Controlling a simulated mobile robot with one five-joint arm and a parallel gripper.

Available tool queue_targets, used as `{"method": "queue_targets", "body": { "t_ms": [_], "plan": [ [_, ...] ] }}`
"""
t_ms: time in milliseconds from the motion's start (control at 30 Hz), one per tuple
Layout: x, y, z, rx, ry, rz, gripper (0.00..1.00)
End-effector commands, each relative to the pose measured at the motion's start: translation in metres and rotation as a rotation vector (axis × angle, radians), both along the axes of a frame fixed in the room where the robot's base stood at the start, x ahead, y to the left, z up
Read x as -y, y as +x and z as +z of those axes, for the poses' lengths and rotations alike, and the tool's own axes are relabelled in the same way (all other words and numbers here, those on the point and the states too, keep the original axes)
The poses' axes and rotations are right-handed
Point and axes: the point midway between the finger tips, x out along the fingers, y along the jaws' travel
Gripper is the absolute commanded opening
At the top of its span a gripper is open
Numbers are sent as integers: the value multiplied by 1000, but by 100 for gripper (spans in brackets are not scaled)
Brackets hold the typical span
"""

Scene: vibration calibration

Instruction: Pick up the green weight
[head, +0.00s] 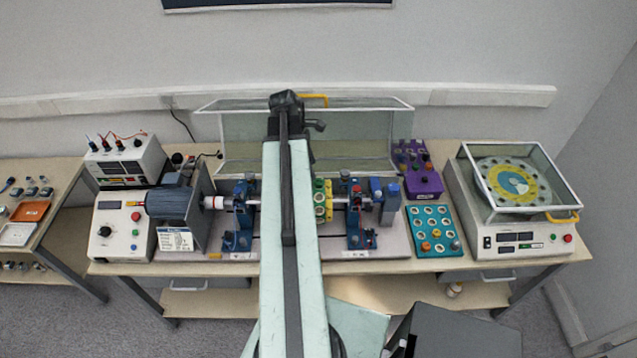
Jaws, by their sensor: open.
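A teal tray (411,216) with rows of round sockets lies on the bench right of the rotor rig. Small round weights sit in it, among them an orange one (425,246) and a yellow one (436,233). I cannot single out a green weight at this size. A yellow-green disc (320,201) with holes stands on the rig's shaft, partly hidden behind my arm. My arm rises through the middle of the view, its upper end in front of the clear guard. I cannot make out my gripper's fingers in this view.
The motor (173,203) and a control box (122,231) are left of the rig. The clear guard (350,130) stands behind it. A purple box (418,172) is behind the tray. A balancing machine (520,222) with a tilted clear lid stands at the right.

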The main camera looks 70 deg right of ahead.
Motion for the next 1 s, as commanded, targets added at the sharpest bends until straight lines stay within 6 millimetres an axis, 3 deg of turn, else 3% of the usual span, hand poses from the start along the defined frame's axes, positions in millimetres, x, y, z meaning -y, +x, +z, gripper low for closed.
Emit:
{"method": "queue_targets", "body": {
  "t_ms": [133,367,633,900,1000],
  "plan": [
    [2,-4,-24,0,0,-1,54],
    [4,-5,-30,1,-1,0,54],
    [12,-15,-73,1,-1,0,54],
    [12,-17,-72,1,-1,0,54],
    [12,-16,-72,1,0,1,26]
  ]
}}
